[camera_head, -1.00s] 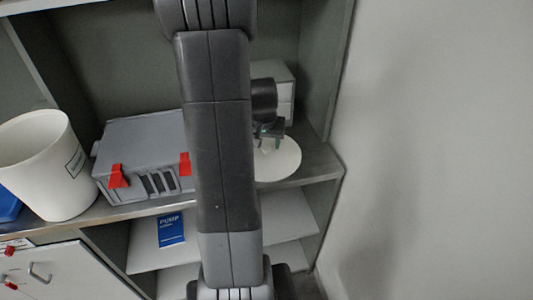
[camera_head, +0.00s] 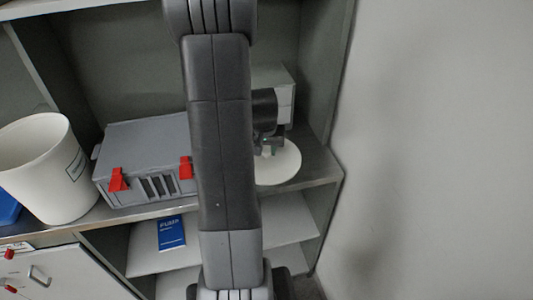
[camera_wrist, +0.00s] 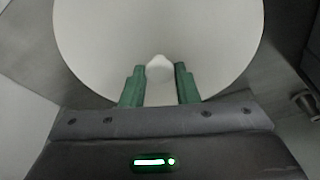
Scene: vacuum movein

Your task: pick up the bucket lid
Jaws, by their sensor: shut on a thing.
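The bucket lid (camera_head: 284,168) is a white round disc at the right end of the shelf top in the head view, partly hidden behind my arm. In the wrist view the lid (camera_wrist: 215,45) fills the upper middle, with a pale raised handle (camera_wrist: 159,72) at its centre. My gripper (camera_head: 268,146) is over the lid; its green fingers (camera_wrist: 160,85) are shut on the handle, one on each side. I cannot tell whether the lid touches the shelf. The white bucket (camera_head: 50,170) stands open at the left on the same shelf.
A grey case (camera_head: 145,160) with red latches lies between bucket and lid. A blue "PUMP" booklet (camera_head: 171,233) is on the lower shelf. A side panel and wall (camera_head: 430,150) bound the right.

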